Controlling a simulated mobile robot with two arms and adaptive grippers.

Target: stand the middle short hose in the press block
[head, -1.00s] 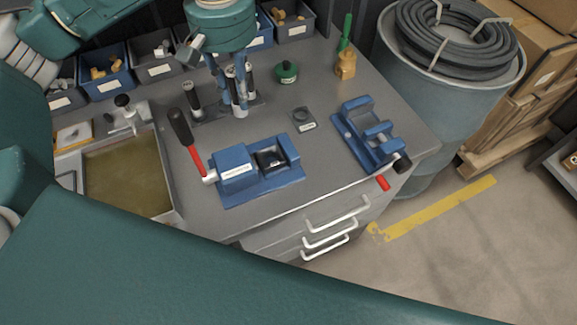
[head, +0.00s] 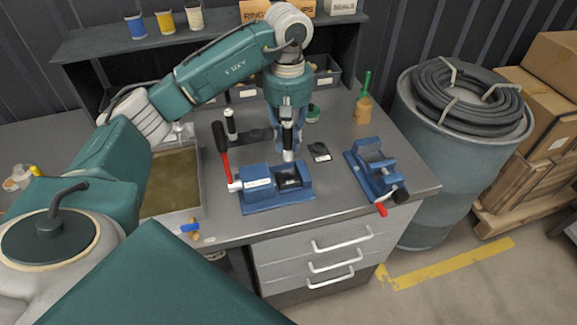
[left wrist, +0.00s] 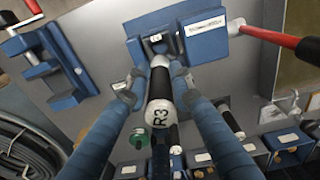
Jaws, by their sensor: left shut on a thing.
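My left gripper (head: 288,130) is shut on a short black hose (head: 288,140) with pale end fittings. The hose hangs roughly upright near the back of the blue press block (head: 262,202), apparently above the bench. In the left wrist view, the gripper (left wrist: 150,90) has a finger on each side of the hose (left wrist: 160,84), whose near end reads R3. Its far end points towards the open slot of the press block (left wrist: 190,48). My right gripper is out of view.
A red lever with a black grip (head: 222,150) rises at the press block's left. A blue vise (head: 372,170) stands to the right. A small dark gauge pad (head: 319,151), a green-necked bottle (head: 363,104) and a shallow tray (head: 172,182) are nearby.

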